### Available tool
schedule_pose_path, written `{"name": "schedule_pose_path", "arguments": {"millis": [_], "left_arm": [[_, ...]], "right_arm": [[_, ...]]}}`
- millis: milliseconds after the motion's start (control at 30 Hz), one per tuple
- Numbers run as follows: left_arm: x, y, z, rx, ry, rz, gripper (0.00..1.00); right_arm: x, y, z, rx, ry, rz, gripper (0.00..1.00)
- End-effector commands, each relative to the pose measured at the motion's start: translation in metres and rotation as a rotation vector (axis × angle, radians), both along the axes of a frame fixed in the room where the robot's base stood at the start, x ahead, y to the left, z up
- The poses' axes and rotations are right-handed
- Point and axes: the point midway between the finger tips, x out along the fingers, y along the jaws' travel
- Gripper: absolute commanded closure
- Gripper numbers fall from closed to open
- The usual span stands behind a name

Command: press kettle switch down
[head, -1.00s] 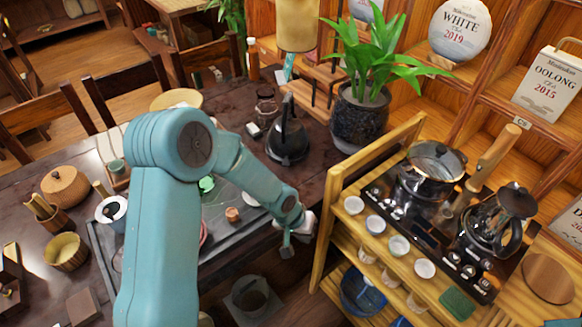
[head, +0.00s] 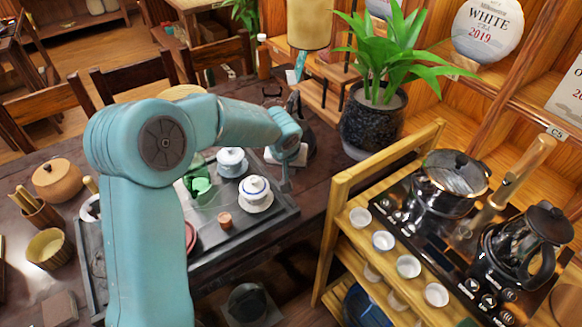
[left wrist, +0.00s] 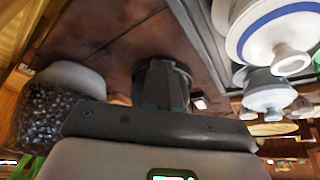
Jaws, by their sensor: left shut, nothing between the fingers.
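A black kettle (head: 322,137) stands on the dark table, mostly hidden behind my left arm in the head view. In the left wrist view, a dark round body (left wrist: 162,85), apparently the kettle, shows beyond the gripper housing. Its switch cannot be made out in either view. My left gripper (head: 286,186) is shut and empty, pointing down in front of the kettle, near the right edge of the tea tray (head: 240,238). I cannot tell whether it touches anything. Its fingertips are not clear in the left wrist view. My right gripper is out of view.
A white lidded cup (head: 255,192) sits on the tray close to my left gripper, with another (head: 231,162) behind. A potted plant (head: 372,122) stands right of the kettle. A wooden cart (head: 352,232) with pots and small cups stands at the right.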

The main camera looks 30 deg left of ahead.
Motion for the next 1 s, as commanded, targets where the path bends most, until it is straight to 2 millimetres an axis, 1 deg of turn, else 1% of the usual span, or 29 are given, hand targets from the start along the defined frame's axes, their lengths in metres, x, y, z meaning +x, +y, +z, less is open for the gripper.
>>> {"name": "schedule_pose_path", "arguments": {"millis": [33,100,200,567,733,1000], "left_arm": [[0.002,0.005,0.003,0.012,-0.010,0.013,1.00],[0.004,0.013,0.010,0.030,-0.020,0.034,1.00],[0.004,0.017,0.016,0.042,-0.027,0.048,1.00],[0.003,0.017,0.016,0.044,-0.028,0.051,1.00],[0.007,0.019,0.005,0.044,-0.025,0.051,1.00],[0.022,0.025,-0.028,0.043,-0.025,0.050,1.00]], "right_arm": [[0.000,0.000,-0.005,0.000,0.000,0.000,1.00],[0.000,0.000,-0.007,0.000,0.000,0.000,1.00],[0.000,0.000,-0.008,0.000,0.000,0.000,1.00],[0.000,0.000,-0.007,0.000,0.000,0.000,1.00],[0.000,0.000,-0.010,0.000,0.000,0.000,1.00],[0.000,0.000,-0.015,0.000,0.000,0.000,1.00]]}}
